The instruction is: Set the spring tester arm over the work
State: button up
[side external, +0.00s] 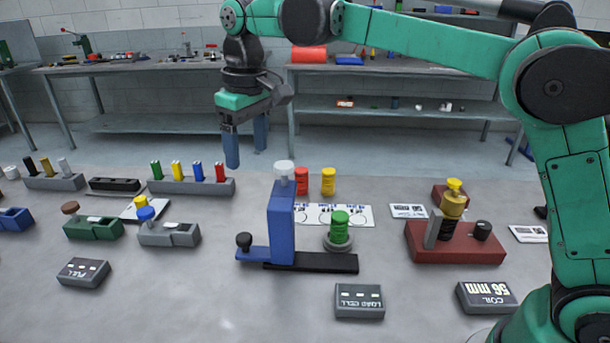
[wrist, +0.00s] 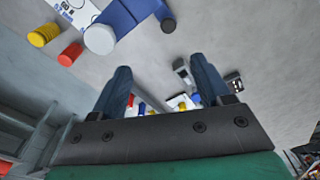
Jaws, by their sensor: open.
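The spring tester has a blue upright carriage (side external: 282,225) on a black rail (side external: 325,263). A white round knob (side external: 284,169) tops its column, and a black knob (side external: 244,241) stands on its low left foot. A green coil (side external: 340,223) sits on a grey round seat (side external: 338,246) to the right of the column. My gripper (side external: 246,158) is open and empty, above and to the left of the column, apart from it. The wrist view shows the carriage (wrist: 128,14), white knob (wrist: 99,39) and black knob (wrist: 168,25) beyond the fingertips.
A red coil (side external: 302,181) and yellow coil (side external: 328,182) stand behind the tester. A dark red fixture (side external: 455,244) stands right, a grey block (side external: 169,235) left. A LOAD CELL label block (side external: 359,301) lies in front. A rack of coloured pegs (side external: 191,187) is behind left.

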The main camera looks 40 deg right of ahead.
aim_at(244, 236)
jog(key=shift+n+g, duration=0.4)
jog(key=shift+g, duration=0.1)
jog(key=f, duration=0.5)
jog(key=w+a+f, duration=0.1)
jog(key=f, duration=0.5)
jog(key=a+f, duration=0.1)
jog(key=f, duration=0.4)
jog(key=shift+w+f, duration=0.2)
jog(key=shift+f, duration=0.2)
grip_shut()
